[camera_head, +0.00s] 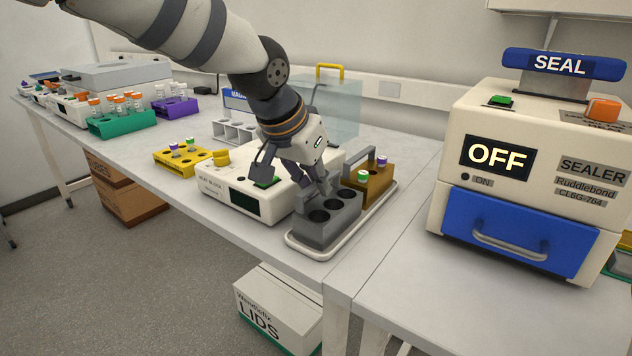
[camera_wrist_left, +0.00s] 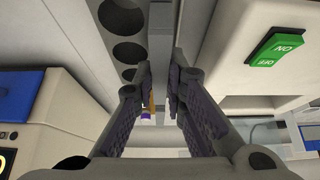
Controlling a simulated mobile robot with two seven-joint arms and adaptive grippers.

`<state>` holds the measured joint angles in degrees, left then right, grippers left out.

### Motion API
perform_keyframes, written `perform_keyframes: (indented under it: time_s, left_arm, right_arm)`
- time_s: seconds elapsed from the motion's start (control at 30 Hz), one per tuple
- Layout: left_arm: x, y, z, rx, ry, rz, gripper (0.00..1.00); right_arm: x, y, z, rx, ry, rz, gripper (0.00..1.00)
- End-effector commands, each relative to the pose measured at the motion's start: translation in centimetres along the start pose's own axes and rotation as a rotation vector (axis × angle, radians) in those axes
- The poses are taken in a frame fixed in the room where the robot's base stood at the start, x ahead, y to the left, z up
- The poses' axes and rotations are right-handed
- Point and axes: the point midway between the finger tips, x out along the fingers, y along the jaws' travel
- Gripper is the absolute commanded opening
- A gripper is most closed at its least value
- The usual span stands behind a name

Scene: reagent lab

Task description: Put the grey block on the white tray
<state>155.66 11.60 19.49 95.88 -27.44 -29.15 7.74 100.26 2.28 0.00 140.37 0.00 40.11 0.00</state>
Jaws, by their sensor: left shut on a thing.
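The grey block (camera_head: 335,222), with a row of dark round holes, is at the front end of the white tray (camera_head: 314,256). It looks upright and at or very near the tray surface; I cannot tell whether it touches. My left gripper (camera_head: 320,192) is above the block, shut on its raised grey part. In the left wrist view the fingers (camera_wrist_left: 162,88) close on a grey upright strip, with the block's holes (camera_wrist_left: 128,52) to its left. The fingers hide part of the block. My right gripper is not in view.
A brown rack (camera_head: 378,184) with capped vials stands behind the block on the tray. A white heat block device (camera_head: 228,203) is close on the left. The sealer (camera_head: 545,150) stands on the right. A yellow rack (camera_head: 180,158) is farther left. The table edge is just in front.

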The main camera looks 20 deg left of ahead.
Motion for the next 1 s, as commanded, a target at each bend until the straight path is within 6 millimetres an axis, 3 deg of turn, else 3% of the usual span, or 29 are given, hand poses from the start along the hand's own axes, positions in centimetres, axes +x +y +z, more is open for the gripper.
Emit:
perform_keyframes:
  time_s: [0.37,0.4,0.47,0.5,0.83,1.0]
  left_arm:
    - [0.3,0.0,0.1,0.001,0.008,-0.002,0.0]
    - [0.4,-0.1,0.2,0.001,0.005,-0.002,0.16]
    - [0.4,0.0,0.2,0.001,0.004,-0.001,0.3]
    - [0.4,-0.1,0.2,0.001,0.004,-0.001,0.32]
    - [0.0,-0.1,0.1,0.001,0.005,-0.001,0.32]
    - [-3.6,-0.1,0.0,0.001,0.01,-0.002,0.32]
  right_arm:
    - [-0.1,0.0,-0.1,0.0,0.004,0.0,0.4]
    - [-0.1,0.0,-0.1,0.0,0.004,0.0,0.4]
    - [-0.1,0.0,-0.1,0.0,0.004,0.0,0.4]
    - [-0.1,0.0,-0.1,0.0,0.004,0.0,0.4]
    - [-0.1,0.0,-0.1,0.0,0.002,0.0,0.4]
    - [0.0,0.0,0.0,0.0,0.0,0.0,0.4]
